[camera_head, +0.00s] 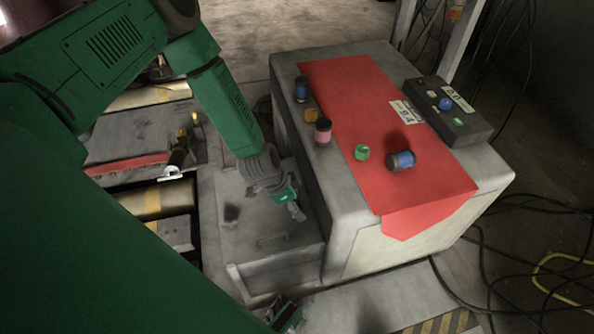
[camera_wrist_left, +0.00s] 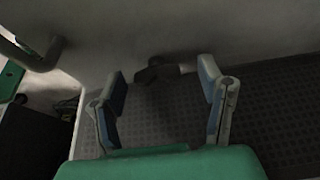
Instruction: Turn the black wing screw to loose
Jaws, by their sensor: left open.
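My left gripper (camera_head: 295,212) reaches down beside the left side of the large grey machine, above a grey box-like part. In the left wrist view its two blue-padded fingers (camera_wrist_left: 163,92) are open and spread apart, with nothing held between them. A dark knob (camera_wrist_left: 155,71) on a short grey stem, which looks like the black wing screw, sticks out from a pale surface beyond and between the fingertips, apart from them. I cannot clearly make out the screw in the head view, where the gripper and the machine's side are close together.
The grey machine carries a red mat (camera_head: 345,95) with several small cans and a black control box (camera_head: 447,110). A grey box-like part (camera_head: 262,240) lies below my left gripper. Loose cables (camera_head: 480,260) cover the floor at right. A dark textured floor shows in the wrist view.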

